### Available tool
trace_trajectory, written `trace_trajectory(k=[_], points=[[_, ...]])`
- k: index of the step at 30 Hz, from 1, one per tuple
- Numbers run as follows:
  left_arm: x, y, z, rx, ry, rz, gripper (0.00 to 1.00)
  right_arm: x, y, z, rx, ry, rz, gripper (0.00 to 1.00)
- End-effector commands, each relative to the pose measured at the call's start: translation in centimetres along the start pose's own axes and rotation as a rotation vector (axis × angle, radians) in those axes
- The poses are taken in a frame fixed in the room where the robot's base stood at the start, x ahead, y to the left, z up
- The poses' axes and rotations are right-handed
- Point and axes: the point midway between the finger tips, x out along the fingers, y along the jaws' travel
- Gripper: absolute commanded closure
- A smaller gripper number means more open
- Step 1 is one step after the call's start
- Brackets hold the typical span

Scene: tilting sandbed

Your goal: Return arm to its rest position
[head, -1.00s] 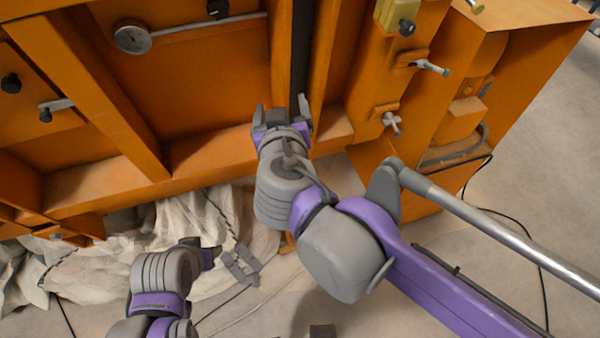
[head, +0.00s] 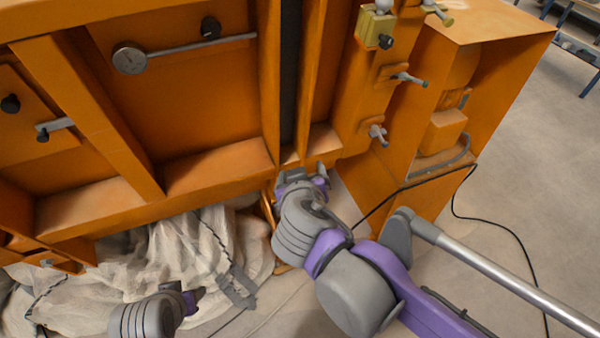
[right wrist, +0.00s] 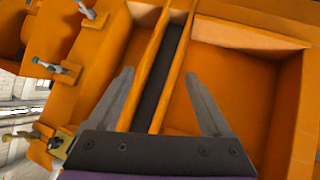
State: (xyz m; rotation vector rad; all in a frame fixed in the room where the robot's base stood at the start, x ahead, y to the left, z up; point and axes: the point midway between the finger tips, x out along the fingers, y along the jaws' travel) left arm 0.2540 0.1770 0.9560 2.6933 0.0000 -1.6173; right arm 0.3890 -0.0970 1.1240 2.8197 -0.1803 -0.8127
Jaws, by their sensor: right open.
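My right gripper (head: 303,179) is in front of the lower edge of the orange sandbed frame (head: 215,157), below the dark vertical slot (head: 290,75). In the right wrist view its two grey fingers (right wrist: 165,103) are spread wide with nothing between them. The slot and its orange ribs show beyond the fingers. My left arm comes in at the bottom left of the head view. Its gripper (head: 190,299) is only partly seen, dark against the cloth, and its finger opening cannot be made out.
A dial gauge (head: 130,59) and black knobs sit on the orange panel. Clamp handles (head: 408,79) stick out at the right. Crumpled pale cloth (head: 150,262) lies below the frame. A black cable (head: 508,228) runs over the floor, which is open at the right.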

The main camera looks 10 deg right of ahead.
Motion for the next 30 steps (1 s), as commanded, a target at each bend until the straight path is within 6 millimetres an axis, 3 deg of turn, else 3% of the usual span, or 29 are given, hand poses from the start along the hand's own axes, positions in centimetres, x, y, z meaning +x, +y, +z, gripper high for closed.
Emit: trace_trajectory(k=[9, 12, 14, 19, 21, 24, 27, 30], points=[[0.0, 0.0, 0.0, 0.000, 0.000, 0.000, 0.50, 0.0, 0.0, 0.0, 0.000, 0.000, 0.000, 0.17], [0.0, 0.0, 0.0, 0.000, 0.000, 0.000, 0.50, 0.2, 0.8, 1.2, 0.004, -0.031, 0.008, 0.17], [0.0, 0.0, 0.0, 0.000, 0.000, 0.000, 0.50, 0.5, 1.9, 3.1, 0.007, -0.082, 0.017, 0.17], [0.0, 0.0, 0.0, 0.000, 0.000, 0.000, 0.50, 0.7, 5.2, 12.2, 0.038, -0.313, -0.004, 0.17], [0.0, 0.0, 0.0, 0.000, 0.000, 0.000, 0.50, 0.3, 5.7, 15.7, 0.057, -0.393, -0.043, 0.17], [0.0, 0.0, 0.0, 0.000, 0.000, 0.000, 0.50, -0.5, 5.7, 19.4, 0.084, -0.469, -0.111, 0.17], [0.0, 0.0, 0.0, 0.000, 0.000, 0.000, 0.50, -1.1, 5.2, 21.5, 0.103, -0.505, -0.169, 0.17], [0.0, 0.0, 0.0, 0.000, 0.000, 0.000, 0.50, -1.4, 4.9, 22.4, 0.112, -0.517, -0.203, 0.17]])
